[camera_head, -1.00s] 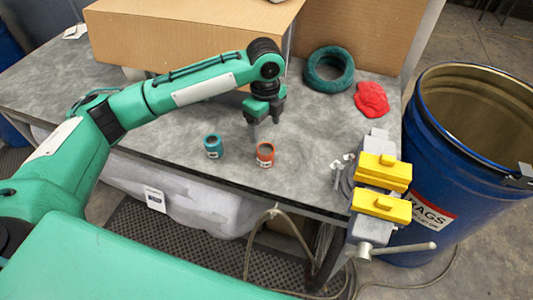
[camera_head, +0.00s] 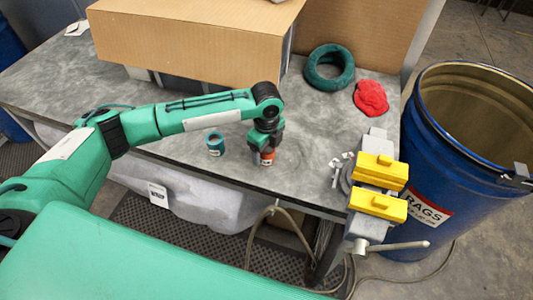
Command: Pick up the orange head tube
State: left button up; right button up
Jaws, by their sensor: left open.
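The orange head tube (camera_head: 267,158) stands upright on the grey workbench near its front edge. My left gripper (camera_head: 266,149) points down right over it, and its fingers reach the tube's upper part, hiding the top. The left gripper is open; whether its fingers touch the tube cannot be told. A teal tube (camera_head: 215,144) stands upright a short way to the left of the orange one, apart from the gripper. My right gripper is not in view.
A vise with yellow jaws (camera_head: 380,170) is fixed at the bench's right end, with small pale parts (camera_head: 340,163) beside it. A teal ring (camera_head: 329,68) and red rag (camera_head: 371,98) lie behind. A cardboard box (camera_head: 190,40) stands at the back. A blue drum (camera_head: 415,150) stands right.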

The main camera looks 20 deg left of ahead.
pick_arm(q)
jog(key=c, duration=1.2)
jog(key=shift+r, duration=0.1)
